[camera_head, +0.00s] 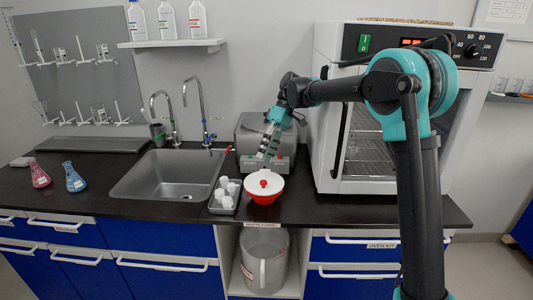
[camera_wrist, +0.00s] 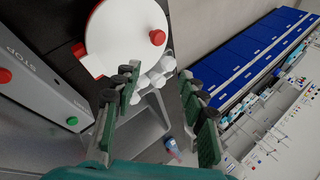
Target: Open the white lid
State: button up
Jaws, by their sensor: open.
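The white lid (camera_head: 255,182) lies flat on a red bowl (camera_head: 262,199) on the dark counter, right of the sink. A red knob (camera_head: 264,183) stands up from the lid. In the wrist view the white lid (camera_wrist: 118,35) fills the upper left, with its red knob (camera_wrist: 157,37) beyond my fingertips. My gripper (camera_head: 267,152) hangs above the bowl in the head view, pointing down and apart from the knob. In the wrist view my gripper (camera_wrist: 157,75) is open, with nothing between its two fingers.
A grey tray (camera_head: 222,207) of white cups stands just left of the bowl. A grey device (camera_head: 252,130) is close behind it, and a large white oven (camera_head: 330,150) stands to the right. The sink (camera_head: 165,176) is at the left. Bare counter lies right of the bowl.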

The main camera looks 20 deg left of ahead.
notch_tip(320, 180, up, 10)
dwell(0.6)
